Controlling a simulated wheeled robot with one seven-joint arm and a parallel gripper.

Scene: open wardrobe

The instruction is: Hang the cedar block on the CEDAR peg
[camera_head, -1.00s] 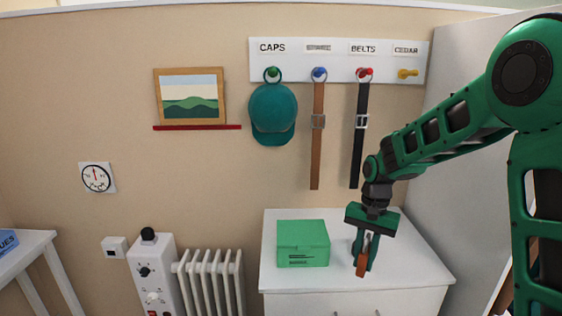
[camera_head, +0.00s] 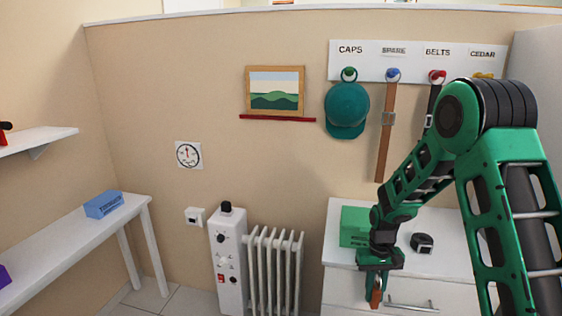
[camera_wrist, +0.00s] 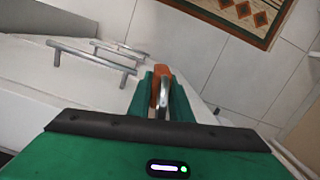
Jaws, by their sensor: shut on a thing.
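My gripper (camera_head: 377,284) is shut on the orange-brown cedar block (camera_head: 376,298), in front of the white dresser. In the wrist view the cedar block (camera_wrist: 163,82) sits between the fingers, with a metal hook or ring beside it. The yellow CEDAR peg (camera_head: 483,75) is at the right end of the white peg board (camera_head: 420,68), under the CEDAR label, partly hidden by my arm. The block is well below and left of it.
A teal cap (camera_head: 347,105) hangs on the green peg, a brown belt (camera_head: 386,140) on the blue one, and a black belt on the red one, mostly hidden. A radiator (camera_head: 274,270) stands left.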

